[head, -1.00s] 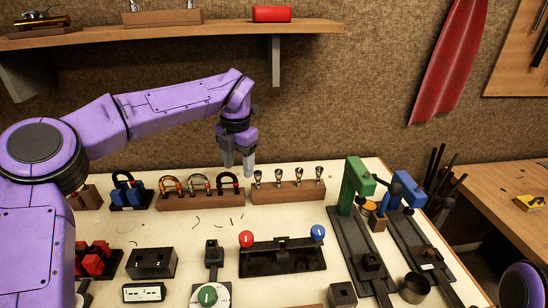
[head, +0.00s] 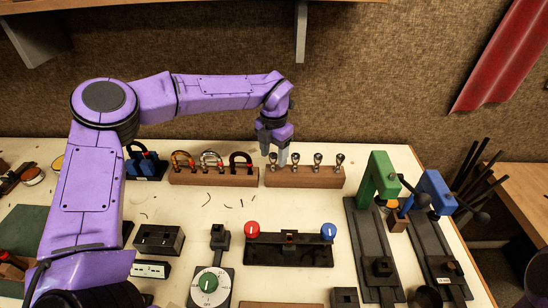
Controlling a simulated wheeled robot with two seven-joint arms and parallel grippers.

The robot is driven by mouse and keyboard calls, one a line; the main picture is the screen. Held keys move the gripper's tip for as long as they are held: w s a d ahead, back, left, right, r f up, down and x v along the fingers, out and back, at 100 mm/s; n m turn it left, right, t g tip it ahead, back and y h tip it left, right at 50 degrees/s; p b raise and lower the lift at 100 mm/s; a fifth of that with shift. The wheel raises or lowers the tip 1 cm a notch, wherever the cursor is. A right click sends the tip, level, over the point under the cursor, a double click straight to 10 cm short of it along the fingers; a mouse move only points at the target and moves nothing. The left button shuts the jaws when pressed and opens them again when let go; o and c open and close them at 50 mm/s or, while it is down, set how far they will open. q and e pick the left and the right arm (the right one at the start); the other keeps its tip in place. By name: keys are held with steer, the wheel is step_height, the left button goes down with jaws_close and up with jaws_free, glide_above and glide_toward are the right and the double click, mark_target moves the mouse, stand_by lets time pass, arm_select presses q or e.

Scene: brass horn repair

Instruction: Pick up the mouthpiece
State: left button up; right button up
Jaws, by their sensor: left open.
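Several silver mouthpieces (head: 317,161) stand upright in a row in a brown wooden rack (head: 306,180) at the back of the bench. My left gripper (head: 273,154) points down at the left end of this rack, with its fingers open around or just in front of the leftmost mouthpiece. The fingers partly cover that mouthpiece, and I cannot tell whether they touch it. My right gripper is not in view.
A second wooden rack (head: 213,178) with curved tubes stands just left. In front are a black fixture (head: 289,252) with red and blue knobs and a green-dial box (head: 209,286). Green (head: 379,179) and blue (head: 434,190) clamp stands rise at right. Bench between racks and fixture is mostly clear.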

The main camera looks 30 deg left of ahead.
arm_select(q)
steer(key=shift+f, duration=0.4)
steer(key=shift+s, duration=0.15)
jaws_close()
steer(key=shift+r, duration=0.6)
steer(key=s+d+r+b, duration=0.6)
steer(key=s+d+r, duration=0.3)
steer(key=r, duration=0.3)
steer(key=shift+d, duration=0.75)
